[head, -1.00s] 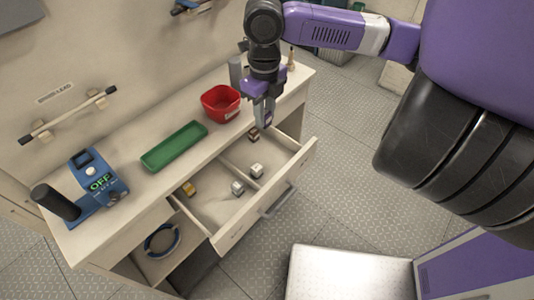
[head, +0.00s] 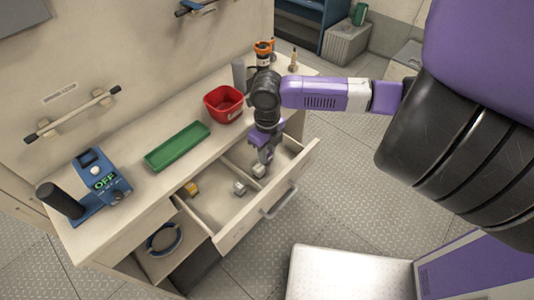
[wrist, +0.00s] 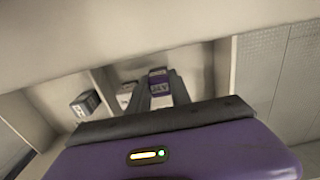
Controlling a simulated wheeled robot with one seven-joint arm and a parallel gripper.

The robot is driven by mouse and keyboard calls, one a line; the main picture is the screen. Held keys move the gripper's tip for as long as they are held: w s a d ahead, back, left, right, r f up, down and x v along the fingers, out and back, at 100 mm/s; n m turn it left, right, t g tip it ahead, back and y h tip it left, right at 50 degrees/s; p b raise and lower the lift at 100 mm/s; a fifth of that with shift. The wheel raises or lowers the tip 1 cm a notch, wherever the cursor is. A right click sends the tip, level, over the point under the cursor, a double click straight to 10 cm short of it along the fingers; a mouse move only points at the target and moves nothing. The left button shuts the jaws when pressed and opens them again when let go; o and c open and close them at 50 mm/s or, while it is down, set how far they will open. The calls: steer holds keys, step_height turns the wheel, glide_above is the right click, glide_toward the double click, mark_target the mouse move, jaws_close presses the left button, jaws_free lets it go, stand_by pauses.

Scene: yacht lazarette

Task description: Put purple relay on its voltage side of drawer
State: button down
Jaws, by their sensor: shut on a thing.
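My gripper (head: 262,160) is down in the right compartment of the open drawer (head: 234,236), near the divider. In the wrist view my gripper (wrist: 160,98) is shut on a purple-topped relay (wrist: 161,87) with a pale label that is hard to read. A whitish relay (wrist: 126,93) is just left of the fingers. Another relay (wrist: 85,103) with a label lies farther left, past the divider (wrist: 104,92). In the head view, a grey-white relay (head: 240,187) and a yellow relay (head: 191,189) lie in the left compartment. Whether the held relay touches the drawer floor is unclear.
On the bench stand a red bin (head: 223,104), a green tray (head: 177,146) and a blue device reading OFF (head: 102,180). A blue coil (head: 163,239) lies in the cubby below. The drawer's front handle (head: 279,203) sticks out over the floor.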

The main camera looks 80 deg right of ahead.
steer(key=shift+f, duration=0.3)
steer(key=shift+f, duration=0.2)
steer(key=c, duration=1.2)
jaws_free()
step_height(320, 180, up, 12)
steer(key=shift+r, duration=0.2)
